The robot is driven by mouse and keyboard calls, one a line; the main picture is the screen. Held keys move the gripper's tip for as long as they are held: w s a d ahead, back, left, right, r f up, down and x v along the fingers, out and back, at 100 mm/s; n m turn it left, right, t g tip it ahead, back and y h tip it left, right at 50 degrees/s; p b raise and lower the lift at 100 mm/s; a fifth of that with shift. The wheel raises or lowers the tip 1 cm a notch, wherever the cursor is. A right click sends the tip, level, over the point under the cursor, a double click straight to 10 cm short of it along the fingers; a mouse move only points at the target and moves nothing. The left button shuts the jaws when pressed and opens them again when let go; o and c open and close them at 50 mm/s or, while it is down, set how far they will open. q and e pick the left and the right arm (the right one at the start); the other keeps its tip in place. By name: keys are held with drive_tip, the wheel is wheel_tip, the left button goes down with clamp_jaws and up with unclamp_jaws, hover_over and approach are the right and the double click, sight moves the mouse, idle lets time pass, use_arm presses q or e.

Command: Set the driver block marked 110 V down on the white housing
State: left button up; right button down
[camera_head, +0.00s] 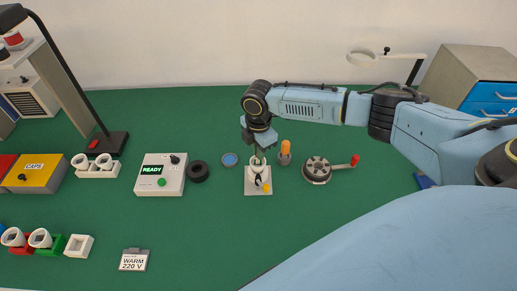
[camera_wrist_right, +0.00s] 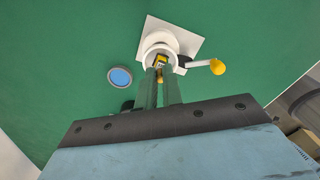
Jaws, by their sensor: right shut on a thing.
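My right gripper (camera_head: 258,152) points down over a white fixture (camera_head: 251,190) with a yellow-knobbed lever. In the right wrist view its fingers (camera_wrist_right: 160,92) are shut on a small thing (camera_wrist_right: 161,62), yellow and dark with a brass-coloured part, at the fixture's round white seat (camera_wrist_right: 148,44). I cannot tell whether the thing touches the seat, and no 110 V mark is readable. A white square housing (camera_head: 69,245) with a round opening lies at the front left, beside a green housing (camera_head: 50,251) and a red housing (camera_head: 17,250) with white rings. My left gripper is not in view.
A READY tester (camera_head: 148,185), black ring (camera_head: 198,171) and blue disc (camera_head: 230,160) lie left of the fixture. An orange-handled tool (camera_head: 285,154) and a round device with a red crank (camera_head: 316,172) stand right. A WARM 220 V card (camera_head: 133,261) lies in front; the green middle front is clear.

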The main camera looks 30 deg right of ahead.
drive_tip(key=shift+f+b, duration=0.35)
drive_tip(key=shift+f, duration=0.55)
idle(0.7)
idle(0.3)
drive_tip(key=c, duration=1.5)
unclamp_jaws()
wheel_tip(320, 180, up, 14)
drive_tip(key=shift+f+p, duration=0.25)
drive_tip(key=shift+p, duration=0.05)
